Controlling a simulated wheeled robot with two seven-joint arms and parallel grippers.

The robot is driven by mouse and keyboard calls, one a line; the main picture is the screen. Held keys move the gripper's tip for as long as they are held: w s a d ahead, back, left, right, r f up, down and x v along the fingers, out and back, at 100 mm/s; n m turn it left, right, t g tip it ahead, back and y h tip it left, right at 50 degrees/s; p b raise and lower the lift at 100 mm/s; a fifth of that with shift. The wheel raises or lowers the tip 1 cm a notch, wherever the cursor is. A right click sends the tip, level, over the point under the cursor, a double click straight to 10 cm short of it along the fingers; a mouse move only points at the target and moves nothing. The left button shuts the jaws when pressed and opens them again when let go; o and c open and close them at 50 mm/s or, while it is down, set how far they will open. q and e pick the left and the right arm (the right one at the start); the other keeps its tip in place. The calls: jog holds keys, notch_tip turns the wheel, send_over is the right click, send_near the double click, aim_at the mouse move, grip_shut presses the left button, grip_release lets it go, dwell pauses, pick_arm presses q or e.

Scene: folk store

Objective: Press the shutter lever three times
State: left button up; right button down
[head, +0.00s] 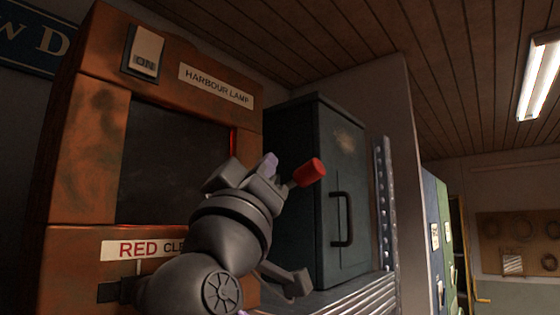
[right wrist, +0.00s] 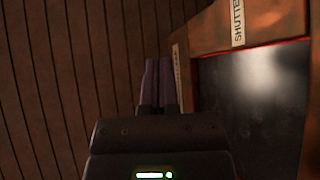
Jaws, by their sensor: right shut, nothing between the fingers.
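The harbour lamp is a rusty orange cabinet (head: 65,200) with a dark window (head: 170,165), at the left of the head view. A lever with a red knob (head: 310,172) sticks out at its right side, partly hidden by my right arm. My right gripper (head: 268,163) is shut and empty, just left of the red knob in the picture. I cannot tell if it touches the lever. In the right wrist view the shut fingers (right wrist: 159,82) point up beside the cabinet's edge. A label starting "SHUTTE" (right wrist: 237,22) shows on the cabinet there. My left gripper is not in view.
An ON switch (head: 144,52) is on the cabinet's upper front. A dark metal locker (head: 345,150) with a handle stands to the right, behind the lever. A ribbed metal surface (head: 345,298) lies below it. A pegboard (head: 520,230) hangs on the far wall.

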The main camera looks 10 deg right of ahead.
aim_at(296, 180)
jog(key=s+r+p+x, duration=0.1)
jog(key=p+x, duration=0.4)
jog(key=x, duration=0.3)
jog(key=d+f, duration=0.1)
jog(key=f, duration=0.1)
jog(key=w+d+f+p, duration=0.1)
jog(key=f, duration=0.1)
jog(key=shift+d, duration=0.2)
